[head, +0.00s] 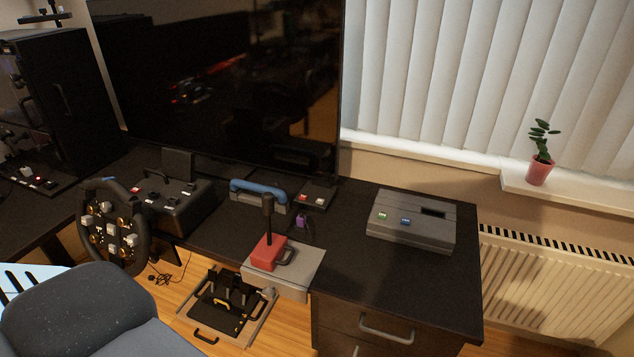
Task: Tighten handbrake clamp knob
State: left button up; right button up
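The handbrake (269,252) has a red base and an upright black lever. It sits on a light grey plate (300,268) at the front edge of the dark desk. A small grey knob (268,293) shows below the plate's front left corner and looks like the clamp knob. Its threads and how tight it is cannot be made out. Neither of my grippers is in view.
A steering wheel (114,228) and seat (95,310) stand left. Pedals (226,303) are on the floor below the handbrake. A blue-handled item (259,191) and grey box (411,222) are on the desk (400,281). The desk's front right is clear.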

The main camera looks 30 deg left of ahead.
aim_at(268, 292)
jog(key=u, duration=1.25)
